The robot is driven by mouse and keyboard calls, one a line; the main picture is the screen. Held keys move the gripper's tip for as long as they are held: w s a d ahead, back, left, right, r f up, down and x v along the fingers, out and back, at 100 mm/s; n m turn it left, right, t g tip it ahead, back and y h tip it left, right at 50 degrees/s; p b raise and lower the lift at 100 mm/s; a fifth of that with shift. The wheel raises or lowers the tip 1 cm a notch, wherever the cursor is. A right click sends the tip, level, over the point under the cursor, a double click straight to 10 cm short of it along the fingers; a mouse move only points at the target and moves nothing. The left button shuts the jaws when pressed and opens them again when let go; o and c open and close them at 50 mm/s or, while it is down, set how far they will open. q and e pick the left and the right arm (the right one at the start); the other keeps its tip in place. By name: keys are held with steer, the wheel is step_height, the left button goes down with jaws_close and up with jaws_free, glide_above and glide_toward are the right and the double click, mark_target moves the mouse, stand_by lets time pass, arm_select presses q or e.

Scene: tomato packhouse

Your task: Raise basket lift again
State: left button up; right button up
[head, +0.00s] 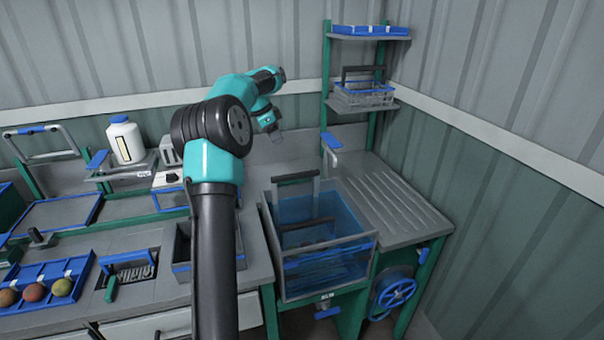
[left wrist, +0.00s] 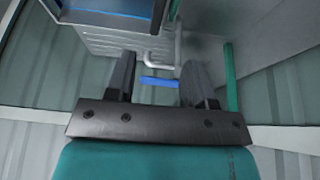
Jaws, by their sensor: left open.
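A clear-walled tank of blue water (head: 330,262) stands right of centre in the head view. A dark upright handle frame (head: 295,178) rises at its back left; I take it as the basket lift. A second dark handle (head: 308,226) stands lower, inside the tank, above a dark shape in the water that I cannot make out clearly. My left gripper (head: 275,134) is open and empty, behind and above the tank, apart from the handles. In the left wrist view its fingers (left wrist: 158,90) are spread, with the blue tap lever (left wrist: 160,82) showing beyond them. My right gripper is out of view.
A ribbed drainboard (head: 395,205) lies right of the tank, with a tap (head: 332,142) behind. Shelves above hold a wire basket (head: 362,97) and a blue tray (head: 370,30). A blue handwheel (head: 397,293) is below. A white bottle (head: 125,140) stands left.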

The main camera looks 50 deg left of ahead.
mark_target(296, 174)
arm_select(q)
steer(key=shift+f, duration=0.1)
steer(key=x, duration=1.7)
steer(key=shift+w+d+f, duration=0.1)
steer(key=shift+w+f, duration=0.05)
jaws_close()
